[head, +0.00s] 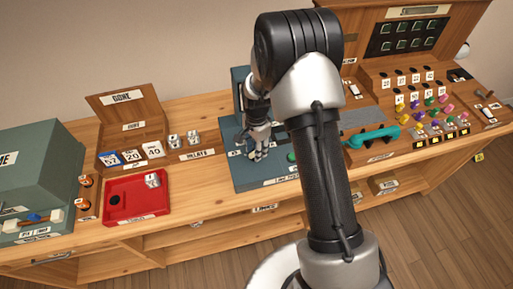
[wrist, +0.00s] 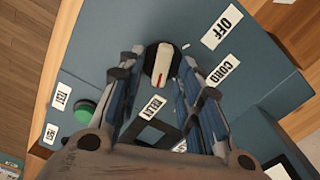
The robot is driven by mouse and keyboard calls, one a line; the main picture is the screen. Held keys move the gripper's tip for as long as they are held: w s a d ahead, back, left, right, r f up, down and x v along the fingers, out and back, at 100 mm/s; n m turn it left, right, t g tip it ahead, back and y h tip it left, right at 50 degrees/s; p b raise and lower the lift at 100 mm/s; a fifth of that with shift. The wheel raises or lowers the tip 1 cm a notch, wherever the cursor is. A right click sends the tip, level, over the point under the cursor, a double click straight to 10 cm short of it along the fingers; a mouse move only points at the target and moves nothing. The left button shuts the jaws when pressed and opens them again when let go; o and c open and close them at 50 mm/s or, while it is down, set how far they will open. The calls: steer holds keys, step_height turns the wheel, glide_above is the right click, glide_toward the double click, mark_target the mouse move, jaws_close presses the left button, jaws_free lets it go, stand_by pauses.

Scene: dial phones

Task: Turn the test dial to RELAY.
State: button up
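The test dial (wrist: 162,62) is a black round knob with a cream bar handle on the blue-grey tester panel (wrist: 262,85). Its bar runs roughly up and down in the wrist view, with a small reddish mark near its lower end. The RELAY label (wrist: 156,107) lies below the dial, the OFF label (wrist: 222,28) at its upper right and the CORD label (wrist: 221,72) to its right. My gripper (wrist: 161,50) is open, with one finger on each side of the dial; contact cannot be told. In the head view my gripper (head: 260,153) is over the tester, hiding the dial.
A green button (wrist: 88,114) sits left of the dial near small labels. In the head view a teal handset (head: 371,137) lies right of my arm. A red tray (head: 137,195) and a wooden card box (head: 128,128) stand to the left.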

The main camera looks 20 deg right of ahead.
steer(key=shift+r, duration=0.1)
step_height(320, 180, up, 12)
stand_by(0.4)
stand_by(0.4)
steer(key=s+r+n+t, duration=0.2)
steer(key=s+r+n, duration=0.4)
steer(key=s+r, duration=0.7)
steer(key=s+r+n+t, duration=0.1)
steer(key=s+r+n, duration=0.1)
steer(key=s, duration=0.5)
steer(key=s+r+n+t, duration=0.1)
steer(key=s+r+n, duration=0.2)
steer(key=s+n, duration=0.2)
steer(key=s, duration=0.3)
steer(key=shift+s+a+r+n+t, duration=0.15)
steer(key=shift+a+r+n+t, duration=0.15)
steer(key=shift+a, duration=0.1)
steer(key=shift+o, duration=0.3)
